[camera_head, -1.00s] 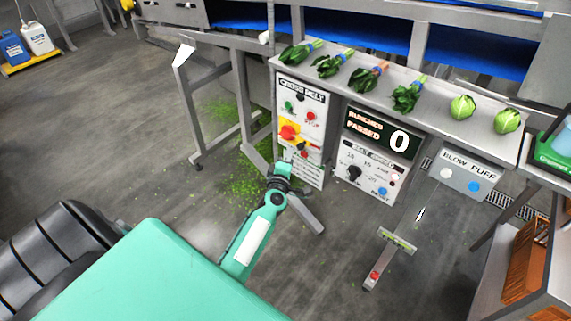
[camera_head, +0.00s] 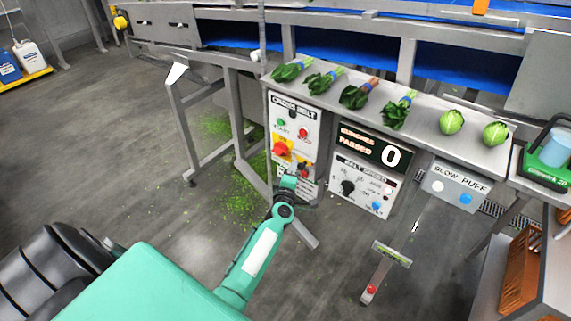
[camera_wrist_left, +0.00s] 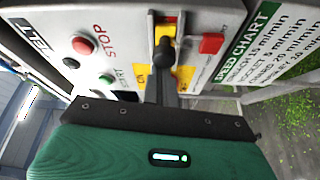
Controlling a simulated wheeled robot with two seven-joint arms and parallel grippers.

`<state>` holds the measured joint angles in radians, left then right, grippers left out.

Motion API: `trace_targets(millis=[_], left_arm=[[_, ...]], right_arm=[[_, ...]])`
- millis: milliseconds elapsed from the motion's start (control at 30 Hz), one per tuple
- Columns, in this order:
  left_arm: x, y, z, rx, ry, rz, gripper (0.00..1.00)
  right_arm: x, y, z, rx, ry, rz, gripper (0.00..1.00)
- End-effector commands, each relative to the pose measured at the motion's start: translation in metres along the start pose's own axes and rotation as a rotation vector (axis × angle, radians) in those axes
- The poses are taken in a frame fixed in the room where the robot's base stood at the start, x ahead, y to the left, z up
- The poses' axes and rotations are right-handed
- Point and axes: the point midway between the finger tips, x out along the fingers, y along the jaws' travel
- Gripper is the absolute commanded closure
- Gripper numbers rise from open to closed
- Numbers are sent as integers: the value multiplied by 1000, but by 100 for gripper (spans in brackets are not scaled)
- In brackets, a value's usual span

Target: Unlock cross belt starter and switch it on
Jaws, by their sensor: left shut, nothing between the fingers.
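The cross belt starter panel (camera_head: 293,125) is a white upright box under the left end of the bench. It has a green start button (camera_head: 281,122), a red stop button (camera_head: 303,133) and a red switch on a yellow plate (camera_head: 281,149). My left gripper (camera_wrist_left: 160,88) is shut and empty, close in front of the panel; its dark fingers cover part of the yellow plate (camera_wrist_left: 184,75) in the left wrist view. A red block (camera_wrist_left: 211,43) sits beside them; I cannot tell whether it is a lock. Contact is unclear. My right gripper is out of view.
A bunch counter reading 0 (camera_head: 375,150), a belt speed box (camera_head: 364,186) and a blow puff box (camera_head: 453,184) hang to the right. Greens lie on the bench (camera_head: 425,115) above. A grey stand leg (camera_head: 186,130) is left of the panel.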

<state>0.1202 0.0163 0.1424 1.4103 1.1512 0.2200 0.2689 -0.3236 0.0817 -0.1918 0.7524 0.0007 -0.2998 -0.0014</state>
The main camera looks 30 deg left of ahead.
Motion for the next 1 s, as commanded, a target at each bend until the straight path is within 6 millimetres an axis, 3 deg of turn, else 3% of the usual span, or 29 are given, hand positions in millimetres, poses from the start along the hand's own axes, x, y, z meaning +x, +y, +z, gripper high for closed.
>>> trace_targets(millis=[167, 533, 800, 1000], left_arm=[[-4, 2, 10, 1, -1, 1, 100], [-13, 1, 12, -2, -6, -1, 100], [-61, 0, 9, -2, -1, -3, 100], [-101, -1, 7, 0, 2, -1, 100]], right_arm=[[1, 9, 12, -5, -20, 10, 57], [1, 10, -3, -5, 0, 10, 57], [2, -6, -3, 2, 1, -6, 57], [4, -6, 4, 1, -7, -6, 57]])
